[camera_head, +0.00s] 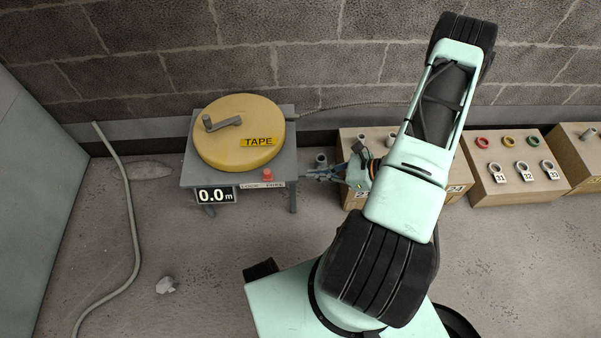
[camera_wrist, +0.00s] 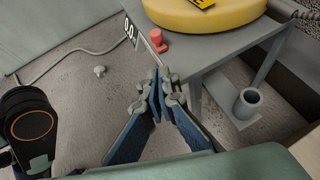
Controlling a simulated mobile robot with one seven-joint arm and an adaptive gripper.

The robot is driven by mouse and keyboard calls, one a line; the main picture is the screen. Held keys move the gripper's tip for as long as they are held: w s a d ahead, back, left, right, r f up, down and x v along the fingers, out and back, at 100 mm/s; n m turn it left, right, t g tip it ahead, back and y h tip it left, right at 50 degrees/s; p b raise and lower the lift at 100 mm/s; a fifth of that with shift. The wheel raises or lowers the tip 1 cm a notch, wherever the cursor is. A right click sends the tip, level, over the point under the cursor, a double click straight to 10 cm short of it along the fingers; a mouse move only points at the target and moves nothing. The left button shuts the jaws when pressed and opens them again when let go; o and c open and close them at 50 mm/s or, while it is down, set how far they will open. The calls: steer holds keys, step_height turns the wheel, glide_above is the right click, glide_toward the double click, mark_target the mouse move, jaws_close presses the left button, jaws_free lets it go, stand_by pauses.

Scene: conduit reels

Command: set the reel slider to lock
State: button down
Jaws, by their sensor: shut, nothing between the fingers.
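The tape reel (camera_head: 238,135) is a yellow disc with a grey crank handle, lying on a grey stand (camera_head: 288,157). A red slider knob (camera_head: 267,174) sits at the front right of the stand, above a small label strip whose words are too small to read surely. The knob also shows in the wrist view (camera_wrist: 157,38), at the stand's edge. A display (camera_head: 215,195) reads 0.0 m. My gripper (camera_head: 312,174) is shut and empty, just right of the stand and apart from the knob. In the wrist view its fingertips (camera_wrist: 162,82) point toward the knob.
A grey tube holder (camera_wrist: 246,104) stands low beside the stand's right leg. Wooden boxes (camera_head: 515,188) with rings and numbered tags line the wall at right.

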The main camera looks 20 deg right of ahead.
steer(key=b, duration=0.2)
glide_toward(271, 174)
steer(key=f, duration=0.1)
steer(key=a+f, duration=0.1)
steer(key=f, duration=0.1)
steer(key=shift+w+a+f, duration=0.15)
steer(key=shift+w+a, duration=0.05)
steer(key=shift+a, duration=0.1)
steer(key=shift+w+a+b, duration=0.35)
steer(key=shift+w+a, duration=0.45)
steer(key=shift+a, duration=0.2)
steer(key=shift+w+a, duration=0.45)
steer(key=shift+a, duration=0.1)
steer(key=shift+w+a, duration=0.25)
steer(key=shift+a, duration=0.5)
steer(key=shift+w+a, duration=0.25)
steer(key=shift+a, duration=0.45)
steer(key=shift+w+a, duration=0.2)
steer(key=shift+a, duration=0.55)
